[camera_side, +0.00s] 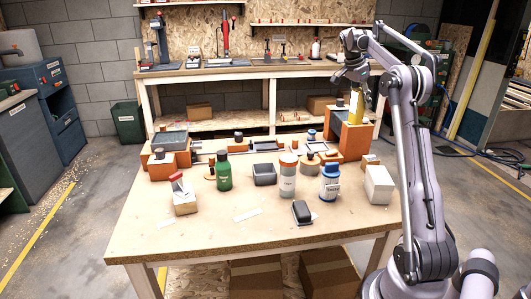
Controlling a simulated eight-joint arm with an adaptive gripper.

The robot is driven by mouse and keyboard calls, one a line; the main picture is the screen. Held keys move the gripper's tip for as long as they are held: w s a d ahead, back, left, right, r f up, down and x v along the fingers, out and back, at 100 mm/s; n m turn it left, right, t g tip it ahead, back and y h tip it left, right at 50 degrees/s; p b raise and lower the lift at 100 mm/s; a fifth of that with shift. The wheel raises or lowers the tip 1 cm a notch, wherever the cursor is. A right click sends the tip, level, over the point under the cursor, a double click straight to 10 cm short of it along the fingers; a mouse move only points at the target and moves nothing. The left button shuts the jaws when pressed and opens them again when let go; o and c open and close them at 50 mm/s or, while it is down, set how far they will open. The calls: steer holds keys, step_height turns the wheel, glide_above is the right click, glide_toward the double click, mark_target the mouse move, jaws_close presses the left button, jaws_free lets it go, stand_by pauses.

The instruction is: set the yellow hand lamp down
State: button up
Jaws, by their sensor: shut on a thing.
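The yellow hand lamp (355,106) hangs upright below my gripper (356,84) at the back right of the workbench. My gripper is shut on the upper end of the lamp, and its fingers are small in this view. The lamp is over or beside the right orange wheel arch (350,141). I cannot tell whether its lower end touches the arch. A second orange arch (163,166) stands at the back left of the bench.
The wooden bench (190,243) holds a green bottle (224,172), a grey and orange canister (287,178), a blue-capped white jar (330,184), a white box (379,185) and a dark block (301,212). The front of the bench is mostly clear.

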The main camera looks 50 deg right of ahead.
steer(key=w+a+n+t, duration=0.1)
steer(key=w+a+n, duration=0.2)
steer(key=w+a, duration=0.45)
steer(key=w+a+n+t, duration=0.1)
steer(key=w+a+n, duration=0.3)
steer(key=a, duration=0.6)
steer(key=w+a+n+t, duration=0.1)
steer(key=w+a+n, duration=0.1)
steer(key=a, duration=0.7)
steer(key=w+a+n+t, duration=0.1)
steer(key=w+a+n, duration=0.1)
steer(key=a, duration=0.7)
step_height(320, 180, down, 11)
steer(key=shift+h, duration=0.3)
steer(key=shift+w+a+f, duration=1.25)
steer(key=shift+a+f, duration=0.2)
steer(key=shift+f, duration=0.45)
steer(key=shift+w+a+f, duration=1.25)
steer(key=shift+a+f, duration=0.15)
steer(key=shift+f, duration=0.45)
steer(key=shift+w+a+f, duration=1.25)
steer(key=shift+a+f, duration=0.2)
steer(key=shift+f, duration=0.45)
steer(key=o, duration=1.3)
steer(key=shift+f, duration=0.1)
steer(key=shift+o, duration=0.2)
